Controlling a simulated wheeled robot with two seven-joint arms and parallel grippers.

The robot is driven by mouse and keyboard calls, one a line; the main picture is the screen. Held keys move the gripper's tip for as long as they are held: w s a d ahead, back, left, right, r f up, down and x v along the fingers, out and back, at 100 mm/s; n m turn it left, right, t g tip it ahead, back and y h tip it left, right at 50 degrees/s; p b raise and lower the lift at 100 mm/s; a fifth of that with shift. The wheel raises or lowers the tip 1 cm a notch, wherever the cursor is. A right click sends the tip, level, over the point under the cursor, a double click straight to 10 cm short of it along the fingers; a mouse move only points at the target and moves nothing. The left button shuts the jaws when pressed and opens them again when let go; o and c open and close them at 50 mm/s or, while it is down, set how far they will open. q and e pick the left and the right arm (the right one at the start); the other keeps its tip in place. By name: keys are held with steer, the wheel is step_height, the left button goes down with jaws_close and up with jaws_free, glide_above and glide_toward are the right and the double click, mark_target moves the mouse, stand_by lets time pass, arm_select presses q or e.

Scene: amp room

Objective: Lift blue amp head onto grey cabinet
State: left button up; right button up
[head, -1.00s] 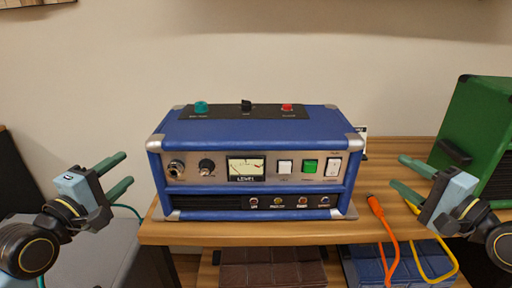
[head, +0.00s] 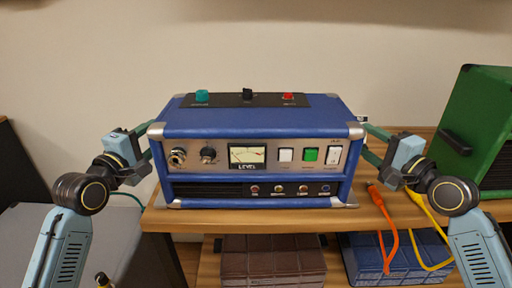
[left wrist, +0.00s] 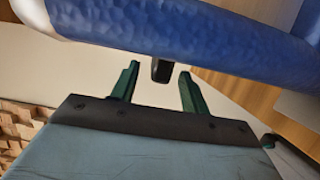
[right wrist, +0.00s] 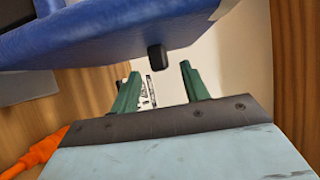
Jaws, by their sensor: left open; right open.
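The blue amp head (head: 260,120) sits upright on a wooden shelf, its meter and knobs facing me. My left gripper (head: 148,146) is open at its left side, fingertips partly hidden behind the amp's edge. My right gripper (head: 371,146) is open at its right side. In the left wrist view a dark stub (left wrist: 161,69) at the amp's side shows between the open fingers (left wrist: 157,78). A similar stub (right wrist: 156,57) shows near the open fingers in the right wrist view. A grey cabinet-like box (head: 38,240) stands low at the left, partly covered by my arm.
The wooden shelf (head: 240,222) bears the amp. An orange cable (head: 383,210) and a yellow cable (head: 428,214) hang at its front right. A green amp (head: 482,130) stands at the right. Brown (head: 270,262) and blue (head: 395,260) ribbed items lie below.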

arm_select(q)
steer(key=shift+x, duration=1.75)
arm_select(e)
steer(key=shift+x, duration=1.8)
arm_select(q)
steer(key=shift+c, duration=0.3)
arm_select(e)
steer(key=shift+c, duration=0.3)
arm_select(q)
jaws_close()
arm_select(e)
jaws_close()
arm_select(q)
steer(key=shift+r, duration=0.35)
arm_select(e)
steer(key=shift+r, duration=0.3)
